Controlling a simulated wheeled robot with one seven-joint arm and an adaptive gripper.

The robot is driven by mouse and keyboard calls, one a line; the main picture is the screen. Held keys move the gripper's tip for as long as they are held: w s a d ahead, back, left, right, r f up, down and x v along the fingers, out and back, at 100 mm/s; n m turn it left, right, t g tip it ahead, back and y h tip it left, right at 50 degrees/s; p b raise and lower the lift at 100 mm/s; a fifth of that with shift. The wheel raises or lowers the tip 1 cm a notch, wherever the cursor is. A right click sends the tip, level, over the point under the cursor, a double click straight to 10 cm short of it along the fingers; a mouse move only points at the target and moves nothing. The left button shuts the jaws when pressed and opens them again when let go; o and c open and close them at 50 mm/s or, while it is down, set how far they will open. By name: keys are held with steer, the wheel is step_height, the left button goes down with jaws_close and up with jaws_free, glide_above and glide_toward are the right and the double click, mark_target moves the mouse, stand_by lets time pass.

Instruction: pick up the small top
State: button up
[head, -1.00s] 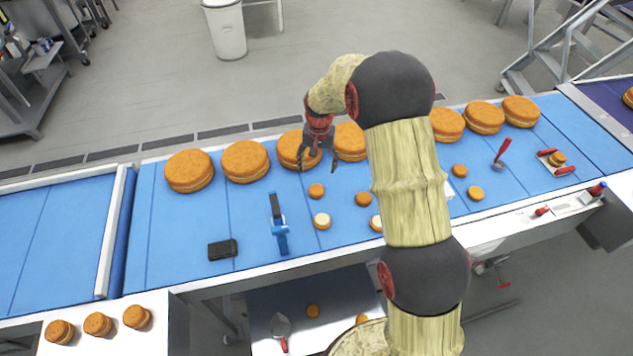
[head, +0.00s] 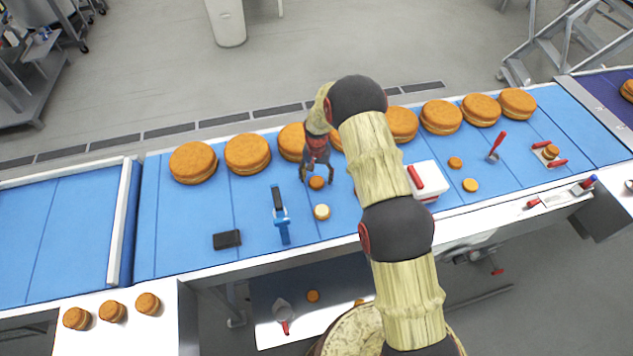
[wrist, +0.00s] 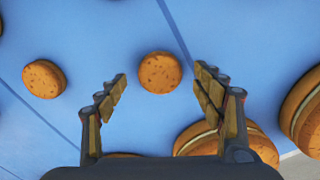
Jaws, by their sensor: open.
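The small top (head: 317,183), a small orange-brown disc, lies flat on the blue belt, just under my gripper (head: 318,178). My gripper is open and empty, pointing down. In the wrist view, the small top (wrist: 159,72) shows between the two spread fingertips of my gripper (wrist: 161,80), apart from both. A second small top (wrist: 44,79) lies to the left in the wrist view; my arm seems to hide it in the head view.
A cream-topped small round (head: 322,212) lies just in front of the top. Large filled rounds (head: 247,154) line the belt's far edge. A blue-handled tool (head: 281,225), a dark block (head: 227,240) and a white box with a red handle (head: 425,182) stand nearby. The left belt is clear.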

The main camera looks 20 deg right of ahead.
steer(key=shift+f, duration=0.7)
steer(key=shift+c, duration=0.3)
steer(key=c, duration=0.7)
steer(key=shift+c, duration=0.6)
steer(key=shift+r, duration=0.2)
